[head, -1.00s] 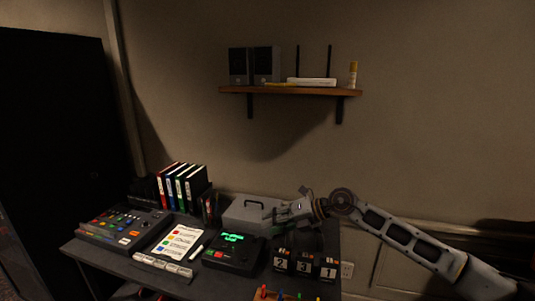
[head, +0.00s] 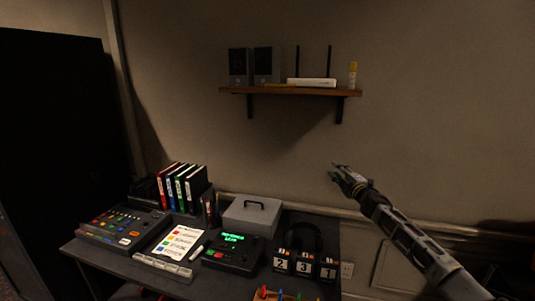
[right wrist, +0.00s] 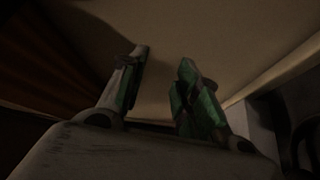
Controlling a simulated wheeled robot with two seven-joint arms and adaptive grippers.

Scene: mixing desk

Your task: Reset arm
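My right gripper (head: 337,173) is raised in front of the bare wall, above and to the right of the desk, clear of everything on it. In the right wrist view its two green-padded fingers (right wrist: 160,90) stand apart with nothing between them. My right arm reaches in from the lower right of the head view. My left gripper does not show in either view.
The desk holds a mixing console (head: 122,226), a colour-coded sheet (head: 180,241), a device with a green display (head: 233,252), a grey box with a handle (head: 251,217), binders (head: 182,188) and numbered blocks (head: 304,265). A wall shelf (head: 290,91) hangs above.

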